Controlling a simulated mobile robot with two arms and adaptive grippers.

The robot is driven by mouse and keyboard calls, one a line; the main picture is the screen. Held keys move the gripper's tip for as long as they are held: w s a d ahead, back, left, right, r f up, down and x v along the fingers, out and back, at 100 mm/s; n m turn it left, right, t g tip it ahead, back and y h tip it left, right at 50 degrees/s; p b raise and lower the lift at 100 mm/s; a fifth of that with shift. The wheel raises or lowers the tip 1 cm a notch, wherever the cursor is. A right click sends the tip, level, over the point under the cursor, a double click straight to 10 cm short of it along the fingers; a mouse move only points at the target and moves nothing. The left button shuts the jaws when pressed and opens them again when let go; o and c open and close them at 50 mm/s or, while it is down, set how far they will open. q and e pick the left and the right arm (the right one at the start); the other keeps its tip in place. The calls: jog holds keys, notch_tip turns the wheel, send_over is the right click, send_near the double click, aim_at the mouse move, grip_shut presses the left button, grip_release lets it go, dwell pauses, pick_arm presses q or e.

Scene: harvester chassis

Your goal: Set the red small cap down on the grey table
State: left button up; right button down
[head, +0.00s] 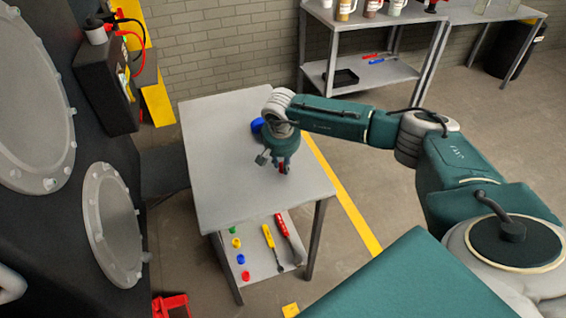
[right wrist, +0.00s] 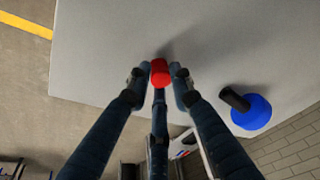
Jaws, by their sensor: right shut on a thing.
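The red small cap (right wrist: 160,72) sits between the fingertips of my right gripper (right wrist: 160,78) in the right wrist view. The gripper is shut on it. In the head view, the right gripper (head: 279,164) points down over the front right part of the grey table (head: 215,150), and a bit of red shows at its tips. The grey tabletop (right wrist: 110,40) lies behind the cap in the wrist view, with a soft shadow beside the cap. I cannot tell whether the cap touches the table. My left gripper is not in view.
A blue round thing with a black stem (right wrist: 251,112) rests on the tabletop, partly behind my wrist in the head view. The lower shelf (head: 260,255) holds several small coloured caps and two tools. The dark chassis (head: 70,220) stands left. The tabletop's left side is clear.

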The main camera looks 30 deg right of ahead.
jog(key=shift+f, duration=0.2)
jog(key=c, duration=1.5)
grip_release()
jog(key=shift+o, duration=0.2)
jog(key=shift+r, duration=0.1)
jog(key=v, duration=1.1)
jog(key=shift+r, duration=0.4)
jog(key=shift+s+a, duration=0.1)
jog(key=shift+a, duration=0.05)
